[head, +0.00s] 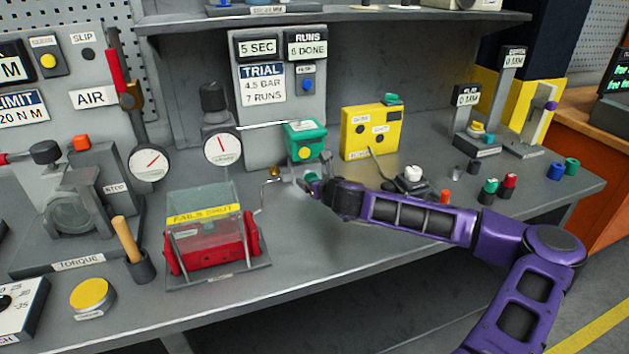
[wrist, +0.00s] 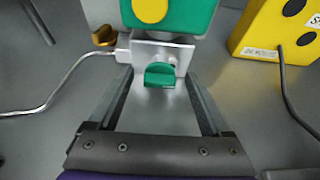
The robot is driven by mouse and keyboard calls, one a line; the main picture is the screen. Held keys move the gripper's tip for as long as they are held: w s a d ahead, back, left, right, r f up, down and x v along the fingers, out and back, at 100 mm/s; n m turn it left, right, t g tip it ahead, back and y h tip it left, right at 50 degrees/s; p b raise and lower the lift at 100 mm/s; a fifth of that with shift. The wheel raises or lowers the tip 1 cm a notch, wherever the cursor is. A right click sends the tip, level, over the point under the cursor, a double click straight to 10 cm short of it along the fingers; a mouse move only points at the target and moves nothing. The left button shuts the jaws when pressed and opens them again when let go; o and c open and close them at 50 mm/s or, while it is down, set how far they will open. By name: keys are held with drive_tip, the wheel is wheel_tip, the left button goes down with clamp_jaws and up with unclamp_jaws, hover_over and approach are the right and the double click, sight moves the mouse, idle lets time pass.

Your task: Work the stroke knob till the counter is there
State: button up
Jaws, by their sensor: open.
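The counter (head: 306,46) under the RUNS label reads 6 DONE. The trial sign (head: 264,84) beside it reads 4.5 BAR, 7 RUNS. A green knob (wrist: 160,75), which I take for the stroke knob, sits on the front of a grey metal block (wrist: 160,50) below the green box (head: 304,140). My gripper (wrist: 159,84) is open, with one finger to each side of the knob and a gap on both sides. In the head view my gripper (head: 322,184) is at the block, and the knob is partly hidden there.
A yellow box (head: 371,133) with a dark cable stands to the right. A red actuator (head: 208,252) under a FAILS SHUT cover is at the left. The bench front below my arm is clear.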

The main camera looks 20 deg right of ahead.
clamp_jaws()
idle(0.4)
